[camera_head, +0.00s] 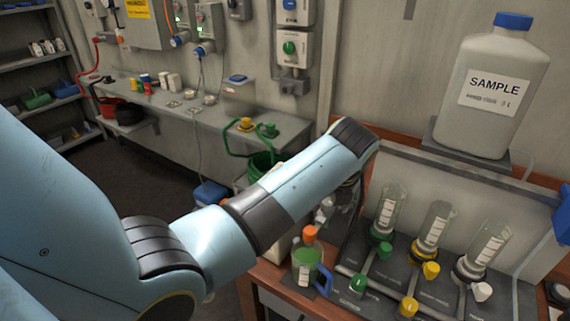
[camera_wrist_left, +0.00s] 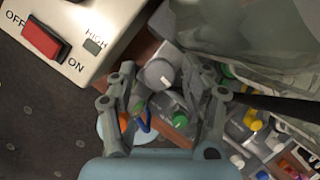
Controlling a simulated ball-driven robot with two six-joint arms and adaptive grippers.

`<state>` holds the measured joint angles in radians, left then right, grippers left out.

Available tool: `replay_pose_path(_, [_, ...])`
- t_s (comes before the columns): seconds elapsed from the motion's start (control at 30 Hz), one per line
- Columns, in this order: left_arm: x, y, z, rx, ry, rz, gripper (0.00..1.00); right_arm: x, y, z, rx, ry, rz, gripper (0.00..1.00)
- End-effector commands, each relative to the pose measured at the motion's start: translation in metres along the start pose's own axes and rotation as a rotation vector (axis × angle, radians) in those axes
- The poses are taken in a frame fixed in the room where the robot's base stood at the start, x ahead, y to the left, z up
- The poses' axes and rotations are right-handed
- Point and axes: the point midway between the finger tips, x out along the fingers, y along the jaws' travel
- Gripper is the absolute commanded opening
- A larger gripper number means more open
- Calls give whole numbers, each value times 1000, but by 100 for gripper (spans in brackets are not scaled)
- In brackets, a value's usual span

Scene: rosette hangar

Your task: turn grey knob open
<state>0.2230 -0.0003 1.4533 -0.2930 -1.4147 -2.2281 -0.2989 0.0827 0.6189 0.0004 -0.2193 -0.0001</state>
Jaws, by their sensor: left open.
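In the left wrist view, a light grey round knob-like part (camera_wrist_left: 160,74) lies in line with the space between my left gripper's fingertips (camera_wrist_left: 159,66). The fingers are spread apart, and I cannot tell whether either touches it. In the head view my left forearm reaches over the bench to the right and hides most of the gripper and what is under it. A green knob (camera_wrist_left: 180,119) shows nearer the palm in the wrist view. My right gripper is in neither view.
A SAMPLE jug (camera_head: 492,88) stands behind. A red switch (camera_wrist_left: 44,39) shows on a pale box.

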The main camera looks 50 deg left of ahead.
Motion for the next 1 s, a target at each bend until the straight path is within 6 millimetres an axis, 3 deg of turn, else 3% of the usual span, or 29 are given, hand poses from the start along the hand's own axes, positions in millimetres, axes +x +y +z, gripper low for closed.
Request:
replay_pose_path(0.17, [0, 1, 2, 72, -3, -32, 53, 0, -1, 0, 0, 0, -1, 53])
replay_pose_path(0.47, [0, 4, 3, 475, 9, -196, 53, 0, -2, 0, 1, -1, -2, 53])
replay_pose_path(0.9, [-94, 20, 8, 491, 8, -207, 53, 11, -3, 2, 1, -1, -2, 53])
replay_pose_path(1.0, [-105, 29, 2, 438, 21, -201, 53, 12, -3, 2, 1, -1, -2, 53])
